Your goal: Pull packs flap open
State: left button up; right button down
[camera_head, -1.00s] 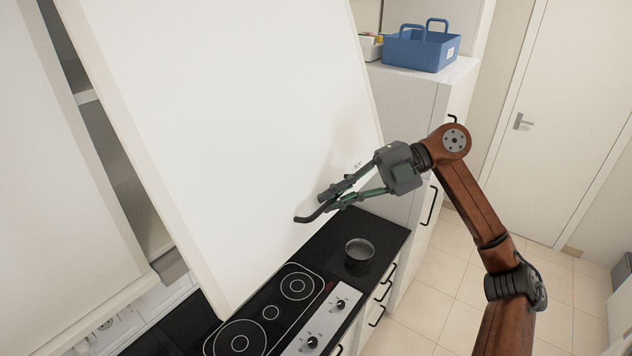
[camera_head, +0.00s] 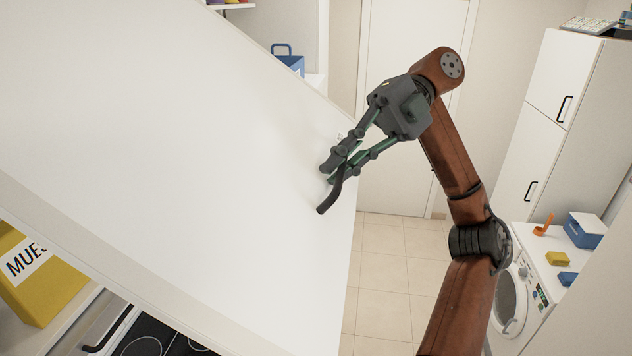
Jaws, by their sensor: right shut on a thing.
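The flap (camera_head: 190,130) is a large white panel. It fills the left and middle of the view, tilted, with its lower left edge well away from the cabinet. Its dark curved handle (camera_head: 327,201) sits near the right edge. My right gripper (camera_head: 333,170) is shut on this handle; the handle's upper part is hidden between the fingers. A yellow pack (camera_head: 35,280) with a white label reading "MUES" shows below the flap's edge at the lower left; the label's rest is hidden. My left gripper is not in view.
A dark hob (camera_head: 150,338) lies below the flap at the bottom. Tiled floor (camera_head: 385,265) is clear in the middle. A blue caddy (camera_head: 291,64) is partly hidden behind the flap.

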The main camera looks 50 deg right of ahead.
jog(key=shift+s+d+r, duration=0.1)
jog(key=shift+s+r, duration=0.1)
jog(key=shift+r, duration=0.15)
jog(key=shift+s+d+r, duration=0.1)
jog(key=shift+r, duration=0.05)
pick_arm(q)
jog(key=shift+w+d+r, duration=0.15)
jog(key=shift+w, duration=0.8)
pick_arm(e)
jog(key=c, duration=2.3)
grip_release()
jog(key=shift+c, duration=0.2)
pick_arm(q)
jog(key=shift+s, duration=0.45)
pick_arm(e)
jog(key=shift+d, duration=0.1)
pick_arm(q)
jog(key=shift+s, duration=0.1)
pick_arm(e)
jog(key=shift+d, duration=0.1)
jog(key=v, duration=0.7)
jog(key=shift+s, duration=0.15)
